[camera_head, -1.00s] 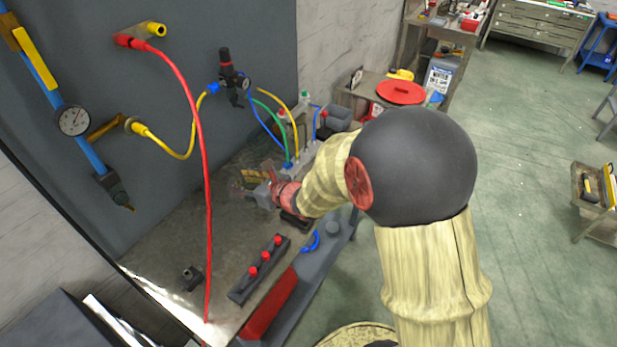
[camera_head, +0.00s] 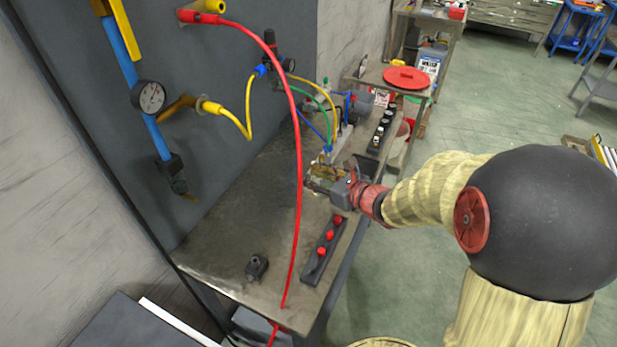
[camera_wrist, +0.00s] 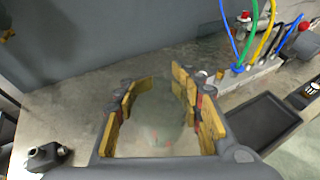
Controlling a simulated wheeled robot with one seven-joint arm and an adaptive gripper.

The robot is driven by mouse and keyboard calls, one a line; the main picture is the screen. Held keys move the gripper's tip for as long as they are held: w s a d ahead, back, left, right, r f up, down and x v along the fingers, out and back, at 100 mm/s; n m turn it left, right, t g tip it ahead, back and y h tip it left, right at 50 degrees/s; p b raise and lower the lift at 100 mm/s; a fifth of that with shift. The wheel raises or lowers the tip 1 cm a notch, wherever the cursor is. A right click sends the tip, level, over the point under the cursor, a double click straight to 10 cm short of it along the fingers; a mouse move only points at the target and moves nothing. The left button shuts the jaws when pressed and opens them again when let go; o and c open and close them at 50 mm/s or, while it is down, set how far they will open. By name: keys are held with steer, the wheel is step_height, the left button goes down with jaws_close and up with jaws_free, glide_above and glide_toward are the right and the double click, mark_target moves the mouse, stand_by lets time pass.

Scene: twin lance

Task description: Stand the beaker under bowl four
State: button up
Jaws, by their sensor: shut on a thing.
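My gripper (camera_head: 318,180) is over the metal bench, near its front edge. In the wrist view its yellow-padded fingers (camera_wrist: 162,110) stand on both sides of a clear, faintly greenish glass thing, which looks like the beaker (camera_wrist: 160,128). The fingers are shut on it. Its outline is faint, and I cannot tell whether its base touches the bench. In the head view the gripper largely hides it. I cannot make out which thing is bowl four, and no number shows.
A red hose (camera_head: 297,150) hangs in front of the bench (camera_head: 240,205). A bar with red knobs (camera_head: 325,248) and a small dark fitting (camera_head: 256,267) lie nearer. A manifold with coloured tubes (camera_head: 335,140) stands behind the gripper. A dark shallow tray (camera_wrist: 255,122) is at right.

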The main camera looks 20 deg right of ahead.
steer(key=s, duration=0.1)
steer(key=s+d+f+b, duration=0.1)
steer(key=s, duration=0.1)
steer(key=shift+d+f, duration=0.2)
steer(key=shift+d, duration=0.05)
steer(key=shift+w+a+f+b, duration=0.15)
steer(key=shift+w+b, duration=0.1)
steer(key=shift+b, duration=0.15)
steer(key=f+b+x, duration=0.1)
steer(key=b+x, duration=0.2)
steer(key=x, duration=0.7)
steer(key=b, duration=0.2)
glide_above(296, 194)
steer(key=s, duration=0.1)
step_height(296, 194, down, 4)
steer(key=shift+w+f, duration=0.2)
steer(key=shift+w+f+b, duration=0.2)
steer(key=shift+f+b, duration=0.85)
steer(key=shift+f, duration=0.65)
steer(key=shift+f, duration=0.2)
steer(key=o, duration=0.9)
